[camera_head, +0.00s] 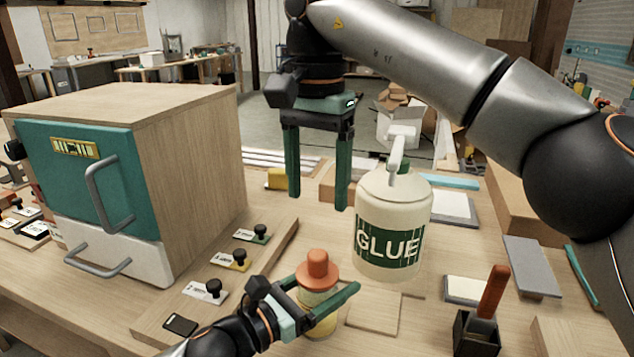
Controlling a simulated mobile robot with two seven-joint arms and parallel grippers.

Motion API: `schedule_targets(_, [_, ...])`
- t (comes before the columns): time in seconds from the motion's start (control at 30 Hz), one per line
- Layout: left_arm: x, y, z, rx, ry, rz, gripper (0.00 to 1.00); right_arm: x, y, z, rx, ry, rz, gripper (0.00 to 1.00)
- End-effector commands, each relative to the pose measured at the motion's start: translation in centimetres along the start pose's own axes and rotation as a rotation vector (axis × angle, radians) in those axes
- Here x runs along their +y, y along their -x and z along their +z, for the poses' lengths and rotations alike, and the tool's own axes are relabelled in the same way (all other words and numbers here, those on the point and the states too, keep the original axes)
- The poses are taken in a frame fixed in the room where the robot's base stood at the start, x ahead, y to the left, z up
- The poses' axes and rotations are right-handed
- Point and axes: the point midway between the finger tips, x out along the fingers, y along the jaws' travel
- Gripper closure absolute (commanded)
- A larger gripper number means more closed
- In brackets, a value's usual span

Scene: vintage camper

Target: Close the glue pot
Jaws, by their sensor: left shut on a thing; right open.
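The large cream glue pot (393,231) stands upright right of centre, with a green GLUE label. Its pale conical top carries an upright white spout or handle (397,155); I cannot tell whether it is open. My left gripper (320,300) is shut on a small yellowish jar (319,314) with an orange knobbed cap (317,270), in front and left of the glue pot. The cap sits on the jar's top. My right gripper (317,202) is open and empty, fingers pointing down, behind and left of the glue pot, and apart from it.
A wooden cabinet (190,180) with a teal door stands at left. Several knobbed stamps (238,259) lie on a board between. At right are a dark holder (476,335) with an orange-handled tool and a grey block (531,267). A flat wooden square (374,313) lies before the pot.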

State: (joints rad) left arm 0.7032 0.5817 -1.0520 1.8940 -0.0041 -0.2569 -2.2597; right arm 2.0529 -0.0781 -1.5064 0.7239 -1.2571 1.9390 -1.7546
Motion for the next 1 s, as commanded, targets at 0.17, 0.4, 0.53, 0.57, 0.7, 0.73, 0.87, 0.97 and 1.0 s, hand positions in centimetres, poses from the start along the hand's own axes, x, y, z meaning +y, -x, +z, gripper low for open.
schedule_targets(0.17, [0.0, 0.0, 0.0, 0.001, 0.0, 0.0, 1.0, 0.0, 0.0, 0.0, 0.0, 0.001, 0.0, 0.27])
schedule_targets(0.4, [0.0, 0.0, 0.0, 0.0, 0.0, 0.0, 0.0, 0.0, 0.0, 0.0, 0.0, 0.0, 0.0, 0.27])
schedule_targets(0.53, [0.0, 0.0, 0.0, 0.0, 0.0, 0.0, 0.0, 0.0, 0.0, 0.0, 0.0, 0.0, 0.0, 0.27])
schedule_targets(0.57, [0.0, 0.0, 0.0, 0.0, 0.0, 0.0, 0.0, 0.0, 0.0, 0.0, 0.0, 0.0, 0.0, 0.27])
schedule_targets(0.7, [0.0, 0.3, 0.0, 0.001, 0.0, 0.0, 0.0, 0.0, -0.1, 0.0, 0.0, 0.0, 0.0, 0.27])
schedule_targets(0.73, [0.0, 0.5, -0.1, 0.001, 0.0, 0.0, 0.0, 0.0, -0.1, 0.0, 0.0, 0.0, 0.0, 0.27])
schedule_targets(0.87, [0.1, 2.1, -0.1, 0.002, -0.002, 0.002, 0.0, 0.0, -0.1, 0.0, 0.0, 0.0, 0.0, 0.27])
schedule_targets(0.97, [0.1, 4.0, -0.2, 0.004, -0.001, 0.002, 0.0, 0.0, -0.3, 0.0, 0.0, 0.0, 0.0, 0.27])
schedule_targets(1.0, [0.1, 4.8, -0.2, 0.004, -0.002, 0.001, 0.0, 0.0, -0.4, 0.0, 0.0, 0.0, 0.0, 0.27])
